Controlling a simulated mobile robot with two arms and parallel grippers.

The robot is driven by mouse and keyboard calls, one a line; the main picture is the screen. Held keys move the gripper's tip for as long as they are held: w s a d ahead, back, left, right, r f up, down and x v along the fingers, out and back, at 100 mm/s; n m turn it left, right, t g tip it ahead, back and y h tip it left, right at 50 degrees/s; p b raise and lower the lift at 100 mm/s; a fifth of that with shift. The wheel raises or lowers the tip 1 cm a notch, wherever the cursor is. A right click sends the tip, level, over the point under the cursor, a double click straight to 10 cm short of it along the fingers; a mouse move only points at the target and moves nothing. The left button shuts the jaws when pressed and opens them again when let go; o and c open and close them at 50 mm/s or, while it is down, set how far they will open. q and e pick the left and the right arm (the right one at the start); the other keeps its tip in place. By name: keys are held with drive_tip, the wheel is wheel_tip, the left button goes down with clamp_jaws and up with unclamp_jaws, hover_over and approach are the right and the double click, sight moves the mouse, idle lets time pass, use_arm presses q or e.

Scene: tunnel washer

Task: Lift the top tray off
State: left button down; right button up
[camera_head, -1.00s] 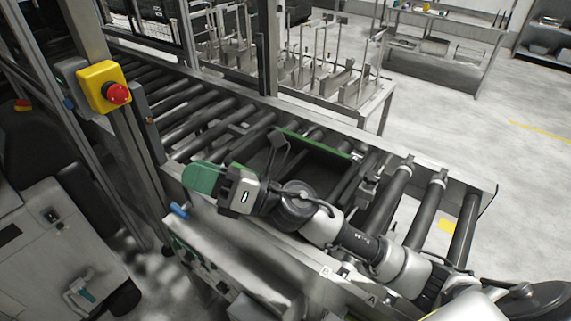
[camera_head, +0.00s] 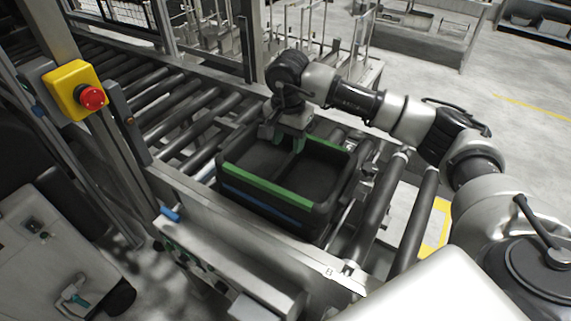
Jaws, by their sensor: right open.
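A black tray with green rim strips (camera_head: 268,186) sits on the roller conveyor in the middle of the head view. A blue strip (camera_head: 252,204) runs below the green one on its near side; I cannot tell clearly whether this belongs to a second tray underneath. The inside of the tray looks dark, with a divider across it. My right gripper (camera_head: 284,142) points down at the tray's far side, by the far green rim. It is open, and whether its fingers touch the rim cannot be told. My left gripper is not in view.
A yellow box with a red emergency button (camera_head: 91,97) stands on a post at the left. Bare rollers (camera_head: 172,110) run to the far left. The conveyor's metal side rail (camera_head: 215,215) lies in front of the tray. A rack stands behind.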

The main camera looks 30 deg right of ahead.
sight(287, 161)
drive_tip(key=shift+f, duration=0.85)
drive_tip(key=shift+f+p, duration=0.25)
drive_tip(key=shift+p, duration=0.25)
drive_tip(key=f, duration=0.1)
drive_tip(key=f+p, duration=0.2)
drive_tip(key=shift+s+a+f, duration=0.15)
drive_tip(key=shift+a+f, duration=0.15)
drive_tip(key=shift+f, duration=0.6)
clamp_jaws()
